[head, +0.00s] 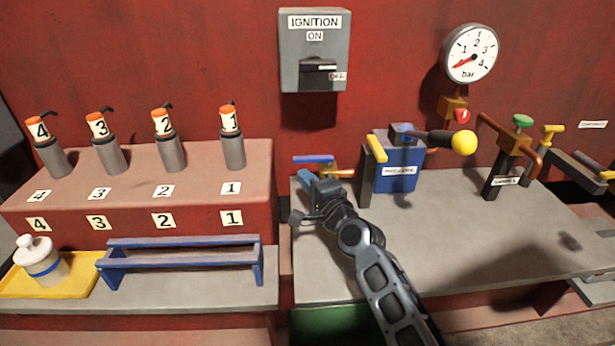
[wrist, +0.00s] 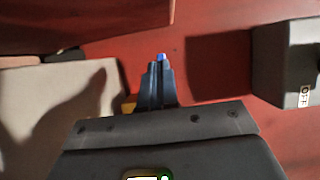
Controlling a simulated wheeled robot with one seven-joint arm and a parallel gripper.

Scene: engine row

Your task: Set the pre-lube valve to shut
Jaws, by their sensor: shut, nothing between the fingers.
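In the head view, a small valve with a flat blue handle (head: 313,159) and a brass body (head: 331,172) sits low against the red wall, left of a blue box (head: 396,178). The handle lies sideways. The box's label is too blurred to read surely, so I cannot tell which valve is the pre-lube valve. My gripper (head: 304,174) is shut and empty, just in front of and below the blue handle. In the wrist view, my closed fingers (wrist: 160,70) point at the wall, with a blue tip and a bit of brass (wrist: 128,105) close by; contact is unclear.
A yellow-handled lever (head: 376,149) and a yellow ball knob (head: 463,142) stand by the blue box. A green-topped valve (head: 522,121) is further right. The ignition box (head: 315,50) and pressure gauge (head: 471,53) hang above. A blue rack (head: 182,256) stands left. The grey bench (head: 470,235) is clear in front.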

